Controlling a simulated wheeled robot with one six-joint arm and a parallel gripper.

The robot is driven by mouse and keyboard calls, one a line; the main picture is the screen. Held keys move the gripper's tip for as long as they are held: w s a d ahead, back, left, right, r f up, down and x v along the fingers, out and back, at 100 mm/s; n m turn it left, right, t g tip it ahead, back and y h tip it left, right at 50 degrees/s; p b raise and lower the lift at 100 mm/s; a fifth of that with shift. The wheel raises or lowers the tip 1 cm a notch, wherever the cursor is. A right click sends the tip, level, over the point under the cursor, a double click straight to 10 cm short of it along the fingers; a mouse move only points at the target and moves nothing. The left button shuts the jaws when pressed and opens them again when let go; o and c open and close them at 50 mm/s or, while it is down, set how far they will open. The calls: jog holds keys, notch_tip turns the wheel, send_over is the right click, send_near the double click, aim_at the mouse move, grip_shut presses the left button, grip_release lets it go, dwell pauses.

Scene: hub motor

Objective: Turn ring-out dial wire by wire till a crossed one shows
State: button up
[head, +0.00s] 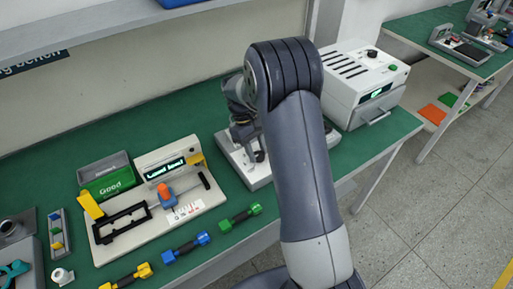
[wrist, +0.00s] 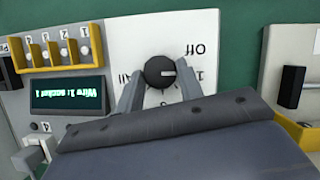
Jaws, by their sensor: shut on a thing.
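The ring-out dial is a round black knob (wrist: 158,71) with a pale pointer mark, on a white panel (wrist: 205,22) in the wrist view. My gripper (wrist: 157,88) is shut on the knob, with a grey finger on either side. The pointer faces right, toward a mark that looks like 1, below the upside-down word Off. A label like All is at the left; the fingers hide other marks. The lit display (wrist: 67,94) shows green upside-down text, seemingly wire 1 and a socket number. In the head view my arm hides the dial.
A yellow-framed row (wrist: 60,52) of several numbered places sits above the display. A white box machine (head: 362,85) stands right.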

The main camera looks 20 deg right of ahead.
jog(key=shift+m, duration=0.6)
jog(key=o, duration=1)
jog(key=shift+w, duration=0.1)
jog(key=v, duration=1)
jog(key=shift+w+d+r, duration=0.2)
jog(key=shift+w+r, duration=0.05)
jog(key=shift+r, duration=0.1)
dwell(1.3)
